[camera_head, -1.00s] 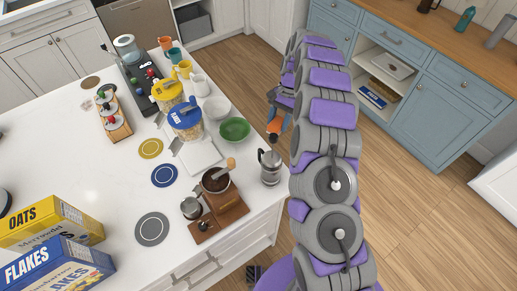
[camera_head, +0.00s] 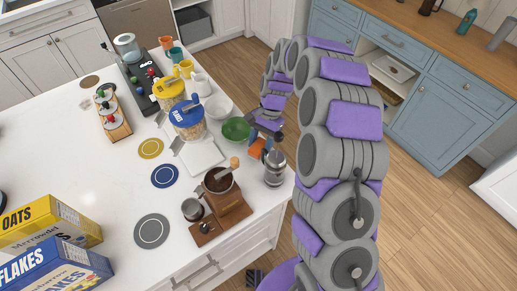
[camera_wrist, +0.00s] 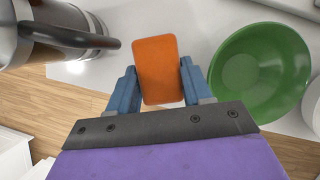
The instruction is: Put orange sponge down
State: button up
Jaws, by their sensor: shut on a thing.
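The orange sponge (camera_wrist: 159,75) is upright in the middle of the wrist view, between the two blue fingers of my gripper (camera_wrist: 158,88). My gripper is shut on it. In the head view the sponge (camera_head: 257,148) shows at the right edge of the white counter (camera_head: 112,190), between the green bowl and the French press. My gripper (camera_head: 262,140) is partly hidden there by my own arm. I cannot tell whether the sponge touches the counter.
A green bowl (camera_wrist: 258,75) is close to the right of the sponge in the wrist view. A French press (camera_wrist: 65,35) is close on the left. A coffee grinder (camera_head: 222,195) stands nearer. Wood floor (camera_head: 440,200) lies beyond the counter edge.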

jog(key=shift+s+a+f+b, duration=0.4)
jog(key=shift+s+a+f, duration=0.2)
jog(key=shift+s+f, duration=0.1)
jog(key=shift+w+d+f, duration=0.1)
jog(key=shift+f, duration=0.05)
jog(key=shift+d, duration=0.35)
jog(key=o, duration=1)
jog(key=shift+a, duration=0.15)
jog(key=shift+a, duration=0.15)
jog(key=p+v, duration=0.3)
jog(key=v, duration=0.9)
